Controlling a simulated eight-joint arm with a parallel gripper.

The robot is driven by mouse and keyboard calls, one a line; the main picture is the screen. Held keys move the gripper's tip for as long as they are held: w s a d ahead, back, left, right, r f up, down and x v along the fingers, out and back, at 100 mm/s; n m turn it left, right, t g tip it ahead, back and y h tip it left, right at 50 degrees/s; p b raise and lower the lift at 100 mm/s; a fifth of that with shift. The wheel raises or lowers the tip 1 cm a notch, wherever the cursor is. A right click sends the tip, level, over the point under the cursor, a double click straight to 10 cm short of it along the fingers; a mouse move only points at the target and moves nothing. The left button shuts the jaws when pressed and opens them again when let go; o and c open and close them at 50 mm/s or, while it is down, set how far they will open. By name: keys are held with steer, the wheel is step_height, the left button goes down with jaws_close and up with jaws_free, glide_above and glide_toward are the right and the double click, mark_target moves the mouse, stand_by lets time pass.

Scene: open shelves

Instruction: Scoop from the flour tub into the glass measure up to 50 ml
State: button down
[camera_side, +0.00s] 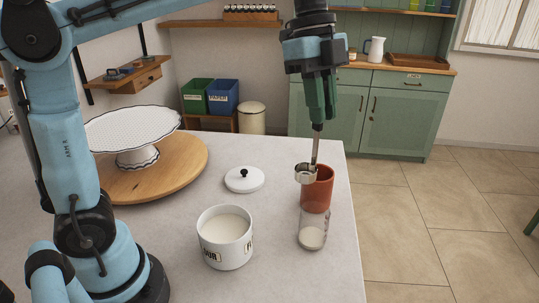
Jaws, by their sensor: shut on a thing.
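My gripper (319,105) is shut on the dark handle of a metal scoop (306,173), pointing down. The scoop's cup is above and slightly left of the glass measure (312,228), in front of the red-brown pot in this view. The glass measure stands upright near the counter's right edge, with pale flour in its bottom. Its fill against the marks is too small to read. The white flour tub (226,252) stands open to the left, with pale flour inside. Its white lid (244,179) with a black knob lies behind it. I cannot see into the scoop's cup.
A red-brown pot (318,186) stands just behind the glass measure. A white cake stand (135,130) sits on a round wooden board (180,172) at the left. The counter's right edge is close to the glass measure. The counter between tub and lid is clear.

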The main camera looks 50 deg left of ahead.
steer(key=s+a+f, duration=0.1)
steer(key=s+a, duration=0.3)
steer(key=s, duration=0.3)
steer(key=s+a+f, duration=0.2)
steer(key=s+a, duration=0.1)
steer(key=s, duration=0.4)
step_height(320, 180, down, 11)
stand_by(0.5)
steer(key=shift+a, duration=0.1)
stand_by(0.3)
step_height(320, 180, up, 12)
steer(key=shift+f, duration=0.25)
stand_by(0.9)
steer(key=shift+w, duration=0.1)
